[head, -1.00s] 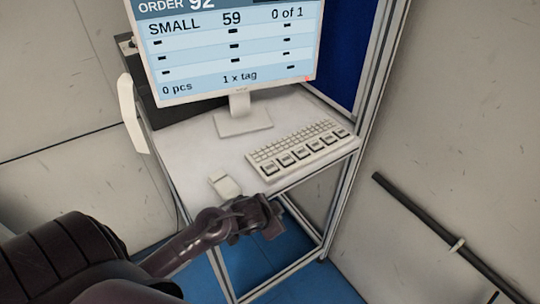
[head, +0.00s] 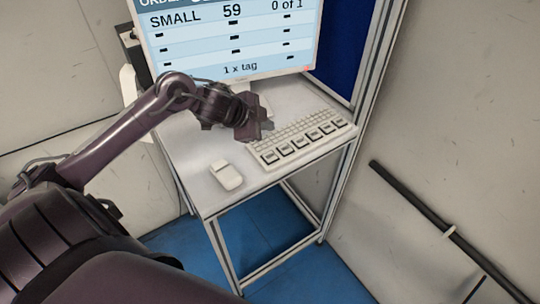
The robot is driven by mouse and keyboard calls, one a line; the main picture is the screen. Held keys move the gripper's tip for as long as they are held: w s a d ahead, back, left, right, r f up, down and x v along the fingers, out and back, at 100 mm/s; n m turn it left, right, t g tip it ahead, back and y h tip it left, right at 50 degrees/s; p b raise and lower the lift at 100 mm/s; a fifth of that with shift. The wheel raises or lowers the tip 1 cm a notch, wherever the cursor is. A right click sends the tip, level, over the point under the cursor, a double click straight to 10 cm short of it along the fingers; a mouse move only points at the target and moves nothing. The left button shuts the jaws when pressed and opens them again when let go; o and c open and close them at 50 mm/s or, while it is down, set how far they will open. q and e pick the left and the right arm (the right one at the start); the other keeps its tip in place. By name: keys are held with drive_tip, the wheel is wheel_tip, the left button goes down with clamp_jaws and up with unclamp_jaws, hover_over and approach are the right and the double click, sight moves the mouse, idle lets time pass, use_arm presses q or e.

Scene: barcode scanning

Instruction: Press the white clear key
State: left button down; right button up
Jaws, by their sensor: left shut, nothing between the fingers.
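The white keyboard (head: 298,138) lies on the shelf of a metal stand, with small keys at the back and a row of larger dark-framed keys along its front. The labels are too small to read, so I cannot tell which key is the clear key. My left gripper (head: 264,125) is shut and empty, over the keyboard's left end and hiding part of its back left corner. I cannot tell whether it touches the keyboard. My right gripper is not in view.
A monitor (head: 235,40) stands behind the keyboard, its foot partly hidden by my left arm. A white mouse (head: 227,175) lies left of the keyboard on the shelf (head: 205,191). A frame post (head: 362,110) rises at the right. A dark rail (head: 430,221) runs along the right wall.

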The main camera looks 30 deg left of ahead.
sight(266, 158)
use_arm(q)
wheel_tip(266, 158, down, 8)
drive_tip(key=b, duration=0.7)
drive_tip(key=shift+f, duration=0.2)
drive_tip(key=shift+f+b, duration=0.25)
drive_tip(key=shift+b, duration=0.15)
idle(1.2)
drive_tip(key=shift+f, duration=0.4)
drive_tip(key=shift+f+b, duration=0.4)
drive_tip(key=shift+f, duration=0.05)
idle(0.8)
drive_tip(key=shift+r, duration=0.1)
drive_tip(key=shift+r+p, duration=0.75)
drive_tip(key=shift+p, duration=0.2)
